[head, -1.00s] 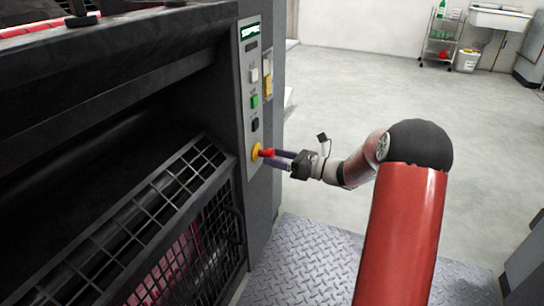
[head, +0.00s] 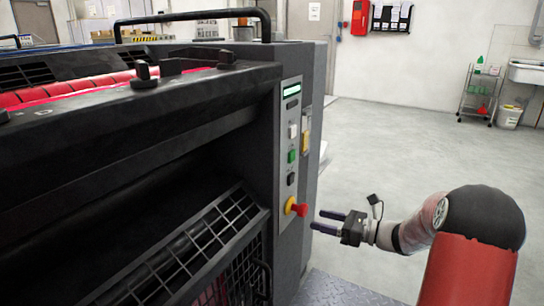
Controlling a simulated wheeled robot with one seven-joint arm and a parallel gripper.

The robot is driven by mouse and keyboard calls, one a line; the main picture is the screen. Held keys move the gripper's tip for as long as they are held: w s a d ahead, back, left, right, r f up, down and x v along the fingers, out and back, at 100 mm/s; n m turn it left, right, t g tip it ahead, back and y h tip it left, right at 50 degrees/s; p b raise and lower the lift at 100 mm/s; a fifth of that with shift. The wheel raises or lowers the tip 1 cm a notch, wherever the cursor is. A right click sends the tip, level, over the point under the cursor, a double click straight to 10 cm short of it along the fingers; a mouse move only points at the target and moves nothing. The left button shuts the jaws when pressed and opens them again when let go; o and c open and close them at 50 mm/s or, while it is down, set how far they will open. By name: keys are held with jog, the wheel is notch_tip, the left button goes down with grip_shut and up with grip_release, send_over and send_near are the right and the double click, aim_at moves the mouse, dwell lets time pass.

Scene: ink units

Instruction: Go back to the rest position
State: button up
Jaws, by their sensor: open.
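My gripper (head: 322,222) is open and empty, with its two dark fingers pointing left. It is to the right of the control panel (head: 290,150) on the grey press, with a gap between the fingertips and the red emergency stop knob (head: 300,209). The knob sits on a yellow base low on the panel. My red arm comes in from the lower right.
The press (head: 140,180) with its black grille guard (head: 190,255) fills the left. A metal tread plate (head: 345,290) lies below my gripper. The pale floor (head: 400,150) is open to the right. A trolley (head: 480,92) and a sink (head: 528,72) stand at the back right.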

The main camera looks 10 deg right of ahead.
jog(key=s+a+r+n+g+h+p, duration=0.1)
jog(key=s+a+r+n+g+h, duration=0.25)
jog(key=s+a+n, duration=0.35)
jog(key=s+a+r+n+g+h+p, duration=0.2)
jog(key=s+a+r+n+g, duration=0.15)
jog(key=s+n, duration=0.4)
jog(key=s+d+r+n+t+h+p, duration=0.1)
jog(key=s+d+r+n+h, duration=0.1)
jog(key=s+n+h, duration=0.2)
jog(key=s+d+r+n+t+h+p, duration=0.1)
jog(key=s+d+r+n+t+h, duration=0.1)
jog(key=s+n+h, duration=0.3)
jog(key=s+n, duration=0.3)
jog(key=s, duration=0.4)
jog(key=shift+s+d+r, duration=0.25)
jog(key=shift+s+d, duration=0.1)
jog(key=shift+s, duration=0.05)
